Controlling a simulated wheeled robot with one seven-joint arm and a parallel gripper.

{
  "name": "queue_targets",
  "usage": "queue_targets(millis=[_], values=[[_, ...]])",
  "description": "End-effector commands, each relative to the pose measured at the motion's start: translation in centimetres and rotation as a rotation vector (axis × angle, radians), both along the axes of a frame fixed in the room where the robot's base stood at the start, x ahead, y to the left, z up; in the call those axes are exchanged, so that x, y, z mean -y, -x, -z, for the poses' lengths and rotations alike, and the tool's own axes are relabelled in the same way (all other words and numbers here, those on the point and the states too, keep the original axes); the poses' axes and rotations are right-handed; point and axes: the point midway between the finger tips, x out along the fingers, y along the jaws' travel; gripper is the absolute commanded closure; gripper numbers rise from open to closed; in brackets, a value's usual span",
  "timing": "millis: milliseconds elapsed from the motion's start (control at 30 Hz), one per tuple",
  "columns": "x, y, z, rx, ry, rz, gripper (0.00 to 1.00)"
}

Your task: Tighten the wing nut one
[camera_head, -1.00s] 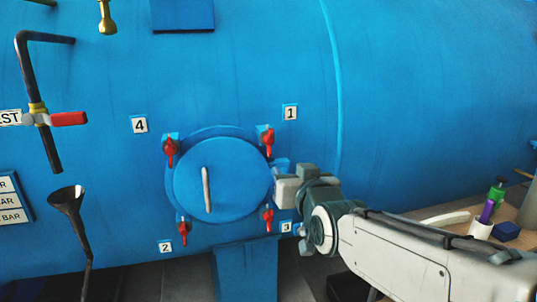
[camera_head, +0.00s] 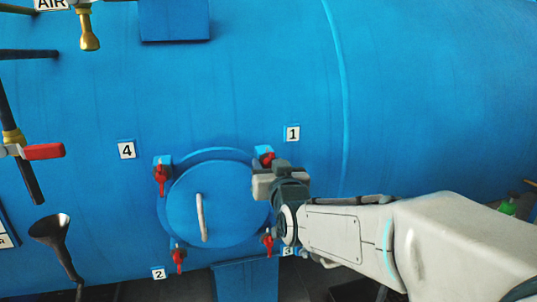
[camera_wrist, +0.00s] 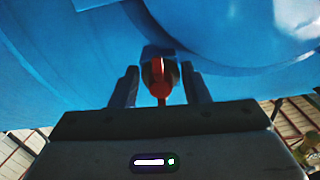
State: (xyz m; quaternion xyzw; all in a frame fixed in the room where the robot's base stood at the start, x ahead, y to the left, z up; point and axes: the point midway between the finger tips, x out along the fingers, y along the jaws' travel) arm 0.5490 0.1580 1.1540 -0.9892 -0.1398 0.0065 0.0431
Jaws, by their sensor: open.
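Wing nut one is the red wing nut (camera_head: 267,158) beside the label 1 (camera_head: 292,133), at the upper right of the round blue hatch (camera_head: 215,205). My gripper (camera_head: 262,172) is just below it in the head view and hides its lower part. In the wrist view the red wing nut (camera_wrist: 160,80) stands between the two dark fingers of my gripper (camera_wrist: 160,90). The fingers are apart, with a gap on each side of the nut. Whether the fingertips reach past the nut is hard to tell.
Other red wing nuts sit at label 4 (camera_head: 161,178), label 2 (camera_head: 179,258) and label 3 (camera_head: 268,243). The hatch has a pale handle (camera_head: 201,218). A red-handled valve (camera_head: 42,151) and a black funnel (camera_head: 50,230) are at the left.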

Motion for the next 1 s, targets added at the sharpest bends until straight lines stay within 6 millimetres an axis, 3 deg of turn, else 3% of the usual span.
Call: queue_targets(millis=[367,400,533,567,1000], values=[[-0.2,-0.32,0.04,0.0,0.0,0.001,0.58],[-0.19,-0.32,0.04,0.0,0.0,0.001,0.61],[-0.19,-0.32,0.02,0.0,0.0,0.001,0.97],[-0.19,-0.32,0.03,0.0,0.0,0.001,1.0],[-0.18,-0.3,0.33,-0.017,-0.07,0.001,1.0]])
